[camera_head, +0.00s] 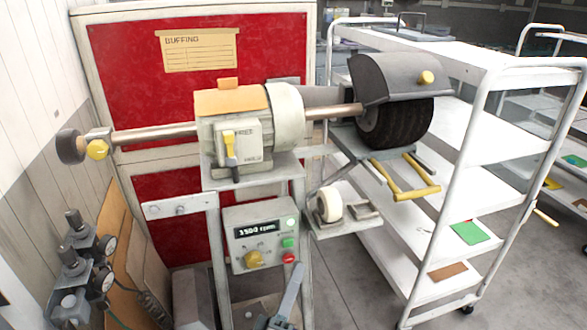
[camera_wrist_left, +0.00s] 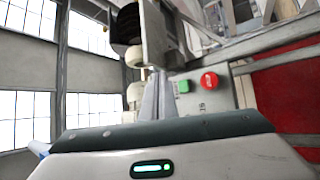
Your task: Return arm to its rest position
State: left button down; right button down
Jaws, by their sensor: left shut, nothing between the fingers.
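My left gripper (camera_head: 294,273) is at the bottom middle of the head view, with its fingers pointing up in front of the machine's control box (camera_head: 235,217). Its fingers are shut with nothing between them; they also show in the left wrist view (camera_wrist_left: 156,82). The tips are just below the red button (camera_head: 289,257) in the head view. The red button (camera_wrist_left: 209,81) and green button (camera_wrist_left: 182,87) are right of the fingers in the wrist view. My right gripper is in neither view.
A dark brush wheel (camera_head: 395,122) sits under a hood at right. A small shelf (camera_head: 345,221) juts out below. A white cart (camera_head: 497,65) stands right; regulators (camera_head: 75,262) are at lower left.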

pick_arm(q)
jog(key=s+a+f+m+g+y, duration=0.1)
jog(key=s+a+f+m+g, duration=0.15)
jog(key=f, duration=0.85)
jog(key=s+a+f+m+g+y, duration=0.1)
jog(key=s+a+f+m+g, duration=0.15)
jog(key=f, duration=0.75)
jog(key=s+a+f+m+g+y, duration=0.1)
jog(key=s+f+m+g, duration=0.15)
jog(key=f, duration=0.85)
jog(key=s+a+f+m+g+y, duration=0.1)
jog(key=s+a+f, duration=0.4)
jog(key=s+f, duration=0.5)
jog(key=s+a+f+m+g+y, duration=0.2)
jog(key=s+a+f+m+g, duration=0.2)
jog(key=s+f, duration=0.6)
jog(key=shift+a+f+g+y, duration=0.3)
jog(key=shift+a+f+g, duration=0.25)
jog(key=shift+f+g, duration=0.3)
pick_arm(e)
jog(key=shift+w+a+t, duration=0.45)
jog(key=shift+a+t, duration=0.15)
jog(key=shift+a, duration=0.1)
